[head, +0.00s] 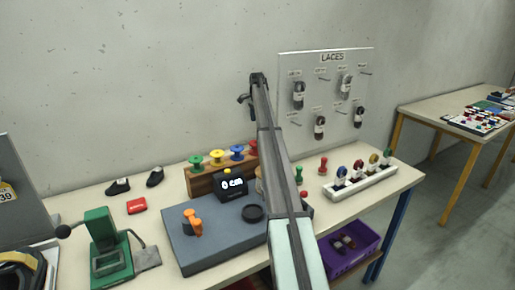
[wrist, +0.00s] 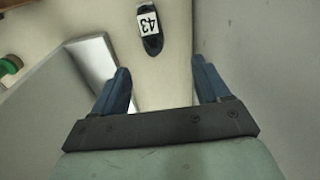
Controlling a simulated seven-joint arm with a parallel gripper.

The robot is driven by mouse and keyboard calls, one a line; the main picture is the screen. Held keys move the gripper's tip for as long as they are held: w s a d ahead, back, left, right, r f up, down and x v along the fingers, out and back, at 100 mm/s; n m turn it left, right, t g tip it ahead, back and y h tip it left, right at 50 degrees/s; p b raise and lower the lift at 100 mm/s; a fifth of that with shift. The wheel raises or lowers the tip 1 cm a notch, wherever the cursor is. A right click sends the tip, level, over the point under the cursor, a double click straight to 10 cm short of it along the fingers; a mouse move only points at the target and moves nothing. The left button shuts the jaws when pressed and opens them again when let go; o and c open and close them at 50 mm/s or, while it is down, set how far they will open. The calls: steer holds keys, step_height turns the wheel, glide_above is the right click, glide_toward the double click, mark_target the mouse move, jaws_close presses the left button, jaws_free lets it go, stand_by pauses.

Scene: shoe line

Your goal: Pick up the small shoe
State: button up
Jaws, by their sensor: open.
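In the wrist view a dark shoe (wrist: 152,44) with a white tag reading 43 lies on the pale surface, ahead of my gripper (wrist: 160,67). The blue fingers are apart with nothing between them, and the shoe is beyond their tips. In the head view two small dark shoes, one at the left (head: 118,187) and one beside it (head: 155,177), lie near the back of the table. No tag shows on them there. My arm crosses the middle of the head view; its fingers are not clear there. I cannot tell how the tagged shoe matches the head view.
A blue-grey platform (head: 215,248) with a display, colored spools and a green device (head: 108,250) stand on the table. A lace board (head: 310,65) stands behind my arm. A white rack (head: 348,188) and a purple bin (head: 340,262) are at right. A wall is close in the wrist view.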

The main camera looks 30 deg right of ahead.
steer(key=shift+g+y, duration=0.3)
steer(key=f, duration=0.5)
steer(key=s+a+f, duration=0.1)
steer(key=f, duration=0.2)
steer(key=shift+f, duration=0.25)
steer(key=shift+w+d+f, duration=0.1)
steer(key=shift+f, duration=1.25)
steer(key=shift+d+f, duration=0.1)
steer(key=shift+f, duration=1.25)
steer(key=c, duration=1.1)
